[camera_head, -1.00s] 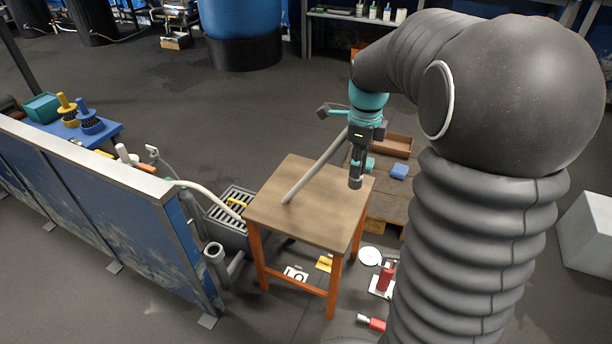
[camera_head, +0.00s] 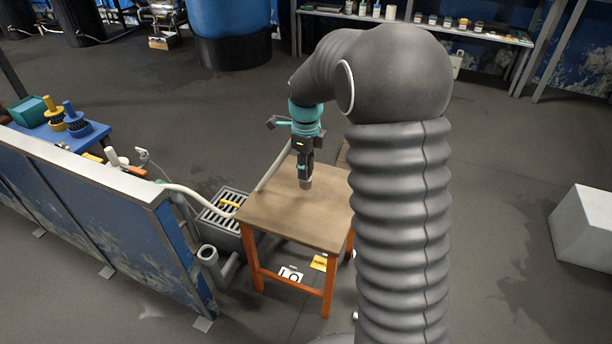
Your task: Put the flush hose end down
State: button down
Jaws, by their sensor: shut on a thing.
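My gripper (camera_head: 304,168) points down above the wooden table (camera_head: 290,222). It is shut on the flush hose end (camera_head: 306,183), a short grey cylinder that sticks out below the fingers. I cannot tell whether this end touches the tabletop. The pale hose (camera_head: 273,167) runs from beside my gripper down to the table's back left edge. Another stretch of pale hose (camera_head: 195,197) comes over the blue partition and runs towards the table. The part between is hidden.
A grey pipe stub (camera_head: 207,254) stands by the blue partition (camera_head: 120,215). The tabletop's front is clear. A white block (camera_head: 588,232) stands at the right.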

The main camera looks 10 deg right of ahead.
jog(key=shift+f, duration=1.65)
jog(key=shift+f, duration=0.15)
jog(key=c, duration=0.8)
grip_release()
